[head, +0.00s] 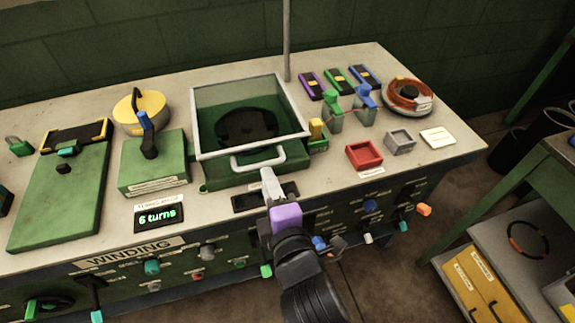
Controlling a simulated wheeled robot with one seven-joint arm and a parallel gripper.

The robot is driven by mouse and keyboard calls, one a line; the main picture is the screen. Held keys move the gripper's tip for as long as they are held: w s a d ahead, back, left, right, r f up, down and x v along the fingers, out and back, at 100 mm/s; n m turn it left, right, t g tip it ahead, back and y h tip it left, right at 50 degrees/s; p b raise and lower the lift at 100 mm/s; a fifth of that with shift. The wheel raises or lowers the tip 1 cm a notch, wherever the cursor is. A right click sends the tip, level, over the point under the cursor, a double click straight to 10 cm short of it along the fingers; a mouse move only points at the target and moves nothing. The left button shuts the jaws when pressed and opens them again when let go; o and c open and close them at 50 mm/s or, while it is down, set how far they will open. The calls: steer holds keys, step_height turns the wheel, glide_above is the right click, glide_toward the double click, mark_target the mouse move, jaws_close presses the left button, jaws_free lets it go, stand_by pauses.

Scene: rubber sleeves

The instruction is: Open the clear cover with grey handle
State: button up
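The clear cover (208,121) has a pale frame and sits over a green unit at the middle of the bench. A dark round part shows through it. It looks down over the unit, though a small gap at its edge would be hard to see. Its grey handle (237,163) is a bar on the front side. My gripper (267,173) is just in front of and below the handle, pointing at it. Its grey fingers overlap from this view, so neither their opening nor any contact with the handle is clear.
A green box with a blue-handled crank (150,135) stands left of the cover. A thin grey post (287,40) rises behind it. To the right are blue and green clips (335,115), a red tray (364,155) and a wire coil (408,97). Knobs line the bench front.

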mark_target(261, 163)
steer(key=shift+n, duration=0.3)
steer(key=x, duration=0.8)
steer(key=shift+d+f+p, duration=0.1)
steer(key=shift+f+p, duration=0.15)
steer(key=shift+p, duration=0.05)
steer(key=shift+c, duration=0.4)
jaws_close()
stand_by(0.5)
